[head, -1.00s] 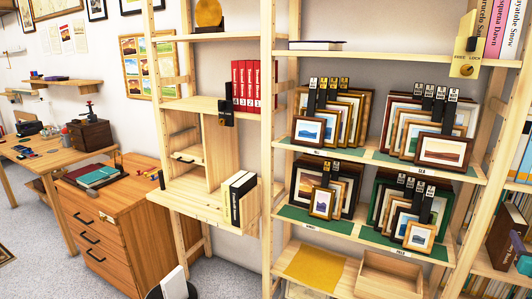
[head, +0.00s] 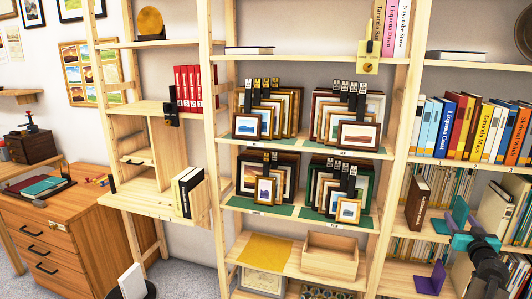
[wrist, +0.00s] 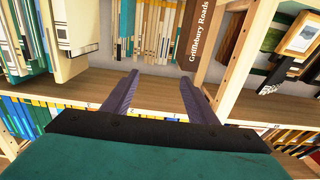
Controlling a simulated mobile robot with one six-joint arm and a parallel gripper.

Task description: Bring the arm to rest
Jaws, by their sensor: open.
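My gripper (wrist: 159,84) shows in the wrist view with two purple fingers spread apart and nothing between them. Its dark and teal body fills the lower part of that view. The fingers point toward a wooden shelf board (wrist: 235,104) with books above and below it. In the head view my gripper (head: 445,246) is at the lower right, in front of the right bookcase, with my dark wrist beside it. Whether the fingers touch the shelf cannot be told.
A brown book (head: 417,203) leans on the right bookcase, left of my gripper; it also shows in the wrist view (wrist: 198,30). Framed prints (head: 358,136) stand on the middle shelves. An open wooden box (head: 330,257) sits below them. A wooden drawer cabinet (head: 50,235) stands at left.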

